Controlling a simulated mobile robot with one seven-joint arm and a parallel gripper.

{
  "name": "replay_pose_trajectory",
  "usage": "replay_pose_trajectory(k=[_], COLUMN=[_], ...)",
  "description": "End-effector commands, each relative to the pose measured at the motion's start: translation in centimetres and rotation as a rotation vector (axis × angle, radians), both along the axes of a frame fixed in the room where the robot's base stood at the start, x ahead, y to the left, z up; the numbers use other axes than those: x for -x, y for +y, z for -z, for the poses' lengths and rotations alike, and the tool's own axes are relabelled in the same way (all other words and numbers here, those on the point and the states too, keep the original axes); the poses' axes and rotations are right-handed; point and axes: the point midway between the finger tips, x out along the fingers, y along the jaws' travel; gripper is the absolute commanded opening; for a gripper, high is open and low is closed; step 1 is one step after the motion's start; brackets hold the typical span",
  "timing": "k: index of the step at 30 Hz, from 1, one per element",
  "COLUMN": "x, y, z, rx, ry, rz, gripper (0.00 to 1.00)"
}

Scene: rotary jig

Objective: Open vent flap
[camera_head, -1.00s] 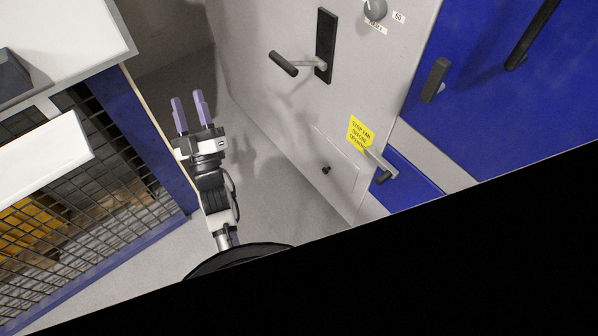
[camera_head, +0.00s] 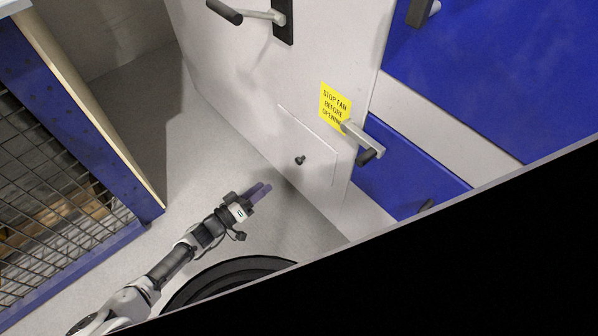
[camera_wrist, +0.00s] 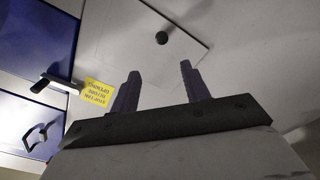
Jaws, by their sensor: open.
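The vent flap (camera_head: 309,160) is a flat pale panel low on the grey cabinet side, with a small dark knob (camera_head: 299,160) on it. The flap looks shut, flush with the cabinet. In the wrist view the flap (camera_wrist: 190,25) lies beyond the fingers, with its knob (camera_wrist: 162,38) above and between the fingertips. My gripper (camera_head: 267,188) is open and empty, low and to the left of the knob, pointing toward the cabinet and apart from it. In the wrist view my gripper (camera_wrist: 160,68) shows two separated dark fingers.
A yellow sign (camera_head: 334,107) reading "STOP FAN BEFORE OPENING" is above the flap, beside a lever handle (camera_head: 362,140). Another lever (camera_head: 245,14) is higher up. A blue mesh-sided bench (camera_head: 75,130) stands left. Floor (camera_head: 190,185) between is clear.

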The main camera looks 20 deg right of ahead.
Motion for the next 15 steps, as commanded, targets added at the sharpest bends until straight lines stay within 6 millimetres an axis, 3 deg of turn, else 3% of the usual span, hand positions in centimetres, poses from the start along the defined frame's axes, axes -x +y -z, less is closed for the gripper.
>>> replay_pose_trajectory(k=[1, 7, 15], x=[-0.2, -0.8, -2.6], y=[-0.1, -1.3, -6.5], z=[0.7, 0.7, 0.8], rx=[-0.009, -0.012, -0.010], ry=[0.002, 0.006, 0.007], rz=[0.016, 0.030, 0.030], gripper=[0.46, 0.46, 0.46])
